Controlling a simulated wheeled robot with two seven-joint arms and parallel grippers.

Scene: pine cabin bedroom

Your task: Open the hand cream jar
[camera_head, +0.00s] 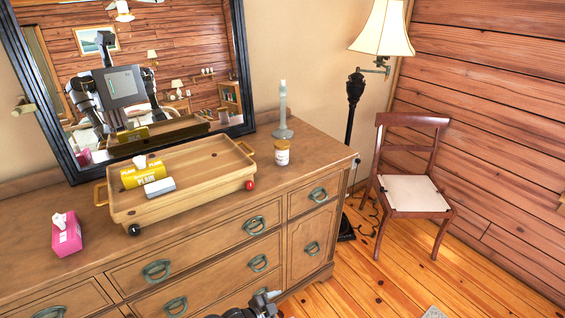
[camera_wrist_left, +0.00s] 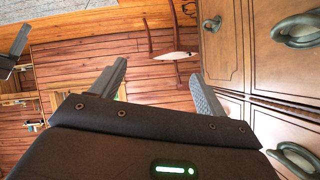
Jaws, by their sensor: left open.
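A small jar (camera_head: 282,152) with a white top, pale label and amber band stands upright on the dresser's right part; it looks like the hand cream jar, and its top appears to be on. My left gripper (camera_head: 265,304) shows at the bottom edge of the head view, in front of the dresser and well below the jar. In the left wrist view my left gripper (camera_wrist_left: 160,85) has its fingers apart with nothing between them. A dark part with a grey finger at that view's left edge looks like my right gripper (camera_wrist_left: 14,52); its opening is unclear.
The dresser (camera_head: 330,155) also holds a grey-green candlestick (camera_head: 283,112) just behind the jar, a wheeled wooden tray (camera_head: 195,198) with a yellow pack and a grey block, and a pink tissue box (camera_head: 66,235). A mirror (camera_head: 240,60) stands behind. A chair (camera_head: 412,190) stands right.

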